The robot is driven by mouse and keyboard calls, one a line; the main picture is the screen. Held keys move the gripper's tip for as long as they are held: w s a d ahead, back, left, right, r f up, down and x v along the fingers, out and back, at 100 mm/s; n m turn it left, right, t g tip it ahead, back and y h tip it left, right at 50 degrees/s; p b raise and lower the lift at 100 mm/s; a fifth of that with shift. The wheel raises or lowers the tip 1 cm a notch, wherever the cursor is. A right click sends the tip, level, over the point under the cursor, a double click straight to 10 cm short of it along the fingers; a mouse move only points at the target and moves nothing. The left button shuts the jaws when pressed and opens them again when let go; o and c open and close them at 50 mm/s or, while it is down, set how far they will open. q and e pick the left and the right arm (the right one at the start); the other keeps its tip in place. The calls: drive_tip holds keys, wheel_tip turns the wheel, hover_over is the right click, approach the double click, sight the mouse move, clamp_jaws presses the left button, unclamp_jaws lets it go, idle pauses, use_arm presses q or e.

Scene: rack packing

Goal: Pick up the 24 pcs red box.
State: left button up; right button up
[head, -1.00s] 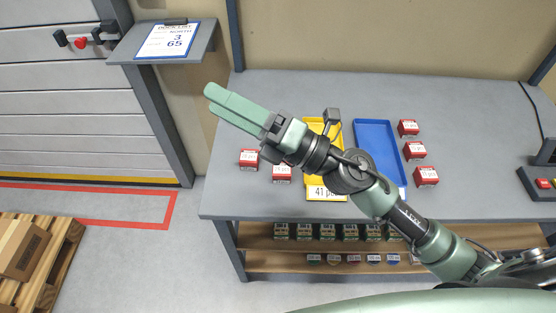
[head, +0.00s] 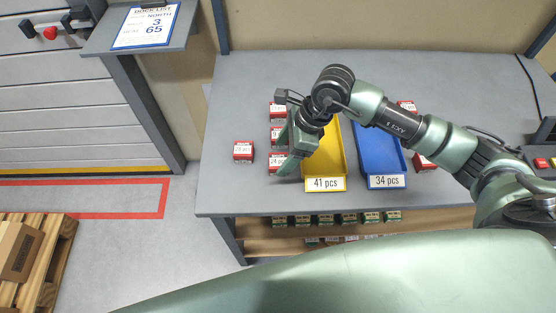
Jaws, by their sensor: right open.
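A red box (head: 276,160) stands on the grey table, left of the yellow tray; its small white label seems to read 24 pcs. My right gripper (head: 288,162) is open and points down beside and partly over the right side of this box. It hides part of the box, and I cannot tell whether the fingers touch it. Nothing shows between the fingers. My left gripper is not in view.
Other red boxes stand close by: one at left (head: 243,151), two behind (head: 277,110) (head: 275,134). The yellow tray (head: 325,184) reads 41 pcs, the blue tray (head: 386,181) 34 pcs. My right arm partly covers red boxes at right. The table's front left is clear.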

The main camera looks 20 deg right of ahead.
sight(278, 160)
drive_tip(key=shift+p+x, duration=0.3)
drive_tip(key=shift+x, duration=1.55)
drive_tip(key=c, duration=1.5)
drive_tip(key=shift+r, duration=0.1)
drive_tip(key=shift+c, duration=0.2)
